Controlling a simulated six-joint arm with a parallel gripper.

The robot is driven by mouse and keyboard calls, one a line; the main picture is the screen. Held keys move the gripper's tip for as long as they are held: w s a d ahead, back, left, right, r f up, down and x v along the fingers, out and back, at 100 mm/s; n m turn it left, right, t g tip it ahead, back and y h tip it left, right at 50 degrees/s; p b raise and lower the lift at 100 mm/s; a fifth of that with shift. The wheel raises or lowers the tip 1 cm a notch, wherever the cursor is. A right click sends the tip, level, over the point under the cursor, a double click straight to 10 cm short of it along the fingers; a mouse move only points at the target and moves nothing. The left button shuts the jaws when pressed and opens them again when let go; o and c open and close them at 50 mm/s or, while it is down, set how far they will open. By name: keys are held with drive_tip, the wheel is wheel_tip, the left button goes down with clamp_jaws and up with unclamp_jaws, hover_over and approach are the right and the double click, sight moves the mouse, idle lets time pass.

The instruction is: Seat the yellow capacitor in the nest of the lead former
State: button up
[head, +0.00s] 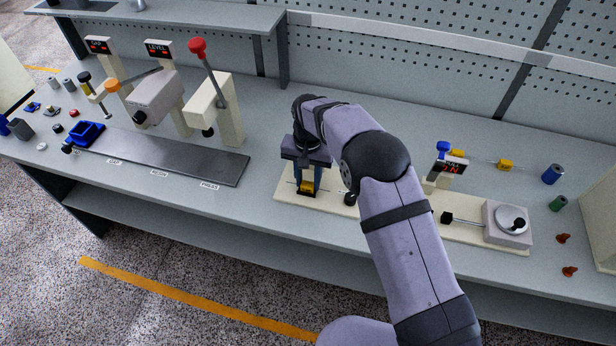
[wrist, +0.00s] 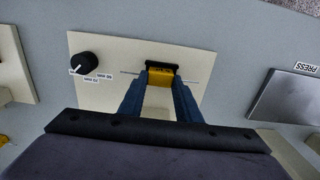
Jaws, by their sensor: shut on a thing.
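The yellow capacitor (wrist: 160,78) is between the blue fingertips of my gripper (wrist: 160,88) in the wrist view, with its thin wire leads sticking out to both sides. My gripper is shut on it. In the head view the capacitor (head: 307,186) shows under my gripper (head: 307,178), low over the cream base plate of the lead former (head: 330,200). A black nest (wrist: 150,66) shows right at the capacitor's far edge in the wrist view. I cannot tell whether the capacitor touches the bottom of the nest.
A black knob (wrist: 84,63) stands on the same plate. Another yellow capacitor (head: 505,164) lies at the right, near blue (head: 553,174) and green (head: 558,203) cylinders. A grey crank unit (head: 508,222) sits right of my arm. A dark metal strip (head: 165,155) and lever presses (head: 215,110) stand left.

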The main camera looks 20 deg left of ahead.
sight(309, 183)
drive_tip(key=shift+f, duration=0.15)
drive_tip(key=o, duration=1)
wheel_tip(309, 183, up, 12)
drive_tip(key=b, duration=0.4)
drive_tip(key=shift+r, duration=0.2)
drive_tip(key=shift+d, duration=0.1)
